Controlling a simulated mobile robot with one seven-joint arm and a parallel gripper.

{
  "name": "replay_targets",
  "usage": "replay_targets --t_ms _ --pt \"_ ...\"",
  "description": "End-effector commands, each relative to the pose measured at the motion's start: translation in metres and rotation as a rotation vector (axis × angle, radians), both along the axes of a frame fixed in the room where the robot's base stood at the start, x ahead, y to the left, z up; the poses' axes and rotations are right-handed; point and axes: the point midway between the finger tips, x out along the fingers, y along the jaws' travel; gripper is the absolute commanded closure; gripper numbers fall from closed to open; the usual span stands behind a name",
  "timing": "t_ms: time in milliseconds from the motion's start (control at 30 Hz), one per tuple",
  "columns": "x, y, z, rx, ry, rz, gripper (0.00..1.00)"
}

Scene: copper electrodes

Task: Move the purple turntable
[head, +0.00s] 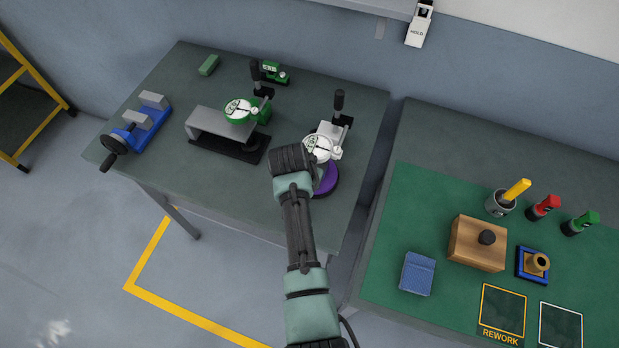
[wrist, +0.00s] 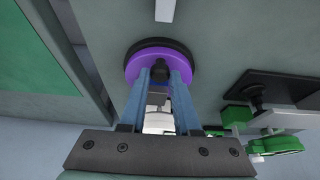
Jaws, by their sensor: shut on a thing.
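The purple turntable (head: 328,180) is near the front right corner of the left workbench, partly hidden by my arm in the head view. In the wrist view the turntable (wrist: 189,64) is a purple disc with a black rim and a dark knob at its middle. My gripper (wrist: 160,76) has its two blue-grey fingers on either side of that knob and is shut on it. The fingertips are hidden in the head view. I cannot tell whether the disc touches the bench.
A dial gauge stand (head: 330,140) stands right behind the turntable. A second gauge stand with a grey block (head: 221,125) is to the left, and a blue vise (head: 145,125) is farther left. The bench's front middle is clear. A second bench with a green mat (head: 385,260) stands right, across a gap.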

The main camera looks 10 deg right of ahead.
Motion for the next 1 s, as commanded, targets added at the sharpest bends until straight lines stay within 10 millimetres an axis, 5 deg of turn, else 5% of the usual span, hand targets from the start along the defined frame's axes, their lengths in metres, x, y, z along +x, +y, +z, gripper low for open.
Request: replay_targets --t_ms 367,400,567,1000 --pt "0.0003 0.0003 0.0004 0.002 0.000 -0.003 1.00" --pt "0.0002 0.0003 0.0003 0.002 0.000 -0.003 0.67" --pt "0.0002 0.0003 0.0003 0.001 0.000 -0.002 0.39" --pt "-0.0016 0.0018 0.0074 0.000 -0.001 -0.002 0.39"
